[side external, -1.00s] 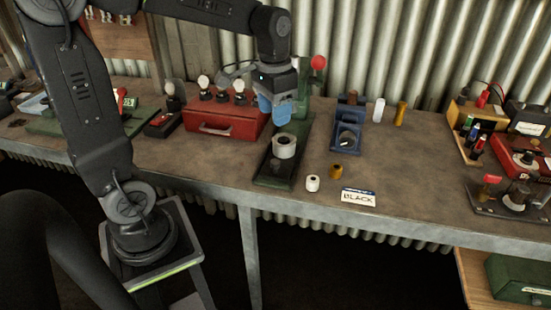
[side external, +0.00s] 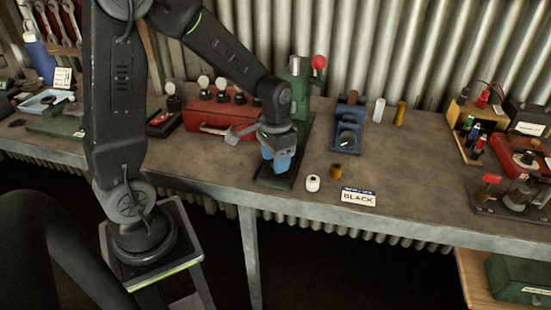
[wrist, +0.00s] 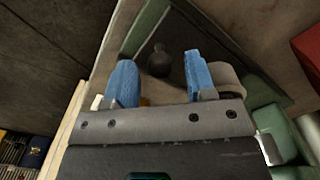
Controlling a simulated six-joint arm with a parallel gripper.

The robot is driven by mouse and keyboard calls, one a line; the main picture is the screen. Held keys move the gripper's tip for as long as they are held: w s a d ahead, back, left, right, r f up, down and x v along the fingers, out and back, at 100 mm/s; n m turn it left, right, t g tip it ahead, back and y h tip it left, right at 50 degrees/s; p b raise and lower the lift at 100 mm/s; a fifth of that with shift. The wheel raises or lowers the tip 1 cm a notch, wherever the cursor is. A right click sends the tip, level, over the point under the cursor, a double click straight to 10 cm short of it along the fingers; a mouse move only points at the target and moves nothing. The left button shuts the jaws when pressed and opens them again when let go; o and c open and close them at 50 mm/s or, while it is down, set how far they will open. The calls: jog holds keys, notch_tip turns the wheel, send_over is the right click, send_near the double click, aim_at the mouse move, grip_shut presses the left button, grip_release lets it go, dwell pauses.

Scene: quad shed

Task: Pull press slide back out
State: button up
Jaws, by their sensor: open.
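The green press (side external: 300,80) stands on the bench with a red ball (side external: 319,62) on its lever. Its dark base (side external: 272,183) runs toward the front edge. My gripper (side external: 282,168) is low over the front part of this base and hides the pale round slide piece in the side view. In the wrist view my blue-tipped gripper (wrist: 160,75) is open, with a dark knob (wrist: 159,60) showing in the gap beyond the fingertips. A pale round part (wrist: 226,78) shows behind the right finger. I cannot tell whether the fingers touch anything.
A white spool (side external: 313,183), a brown bobbin (side external: 336,171) and a "BLACK" label card (side external: 358,197) lie right of the base. A red toolbox (side external: 205,125) is behind left, a blue device (side external: 348,135) behind right.

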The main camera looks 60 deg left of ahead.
jog(key=shift+f, duration=0.25)
grip_shut()
dwell(0.3)
